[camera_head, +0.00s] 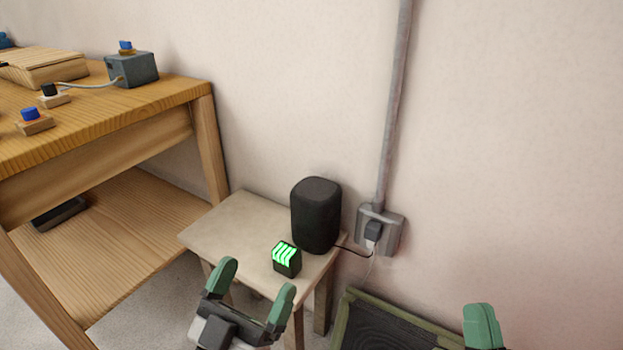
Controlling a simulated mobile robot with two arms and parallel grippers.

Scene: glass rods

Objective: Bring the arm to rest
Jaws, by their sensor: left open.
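My left gripper (252,281) is at the bottom middle, in front of the small side table (225,228). Its two green-tipped fingers are spread apart with nothing between them. My right gripper shows only in part at the bottom right edge, as one green fingertip (481,326). The rest of it is cut off, so its opening cannot be seen.
The side table holds a black speaker (316,215) and a small black cube (287,260) with green stripes, close to my left gripper. A wall outlet (381,230) with a plug is to the right. A wooden workbench (180,92) stands left. A dark framed panel (385,325) is below the outlet.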

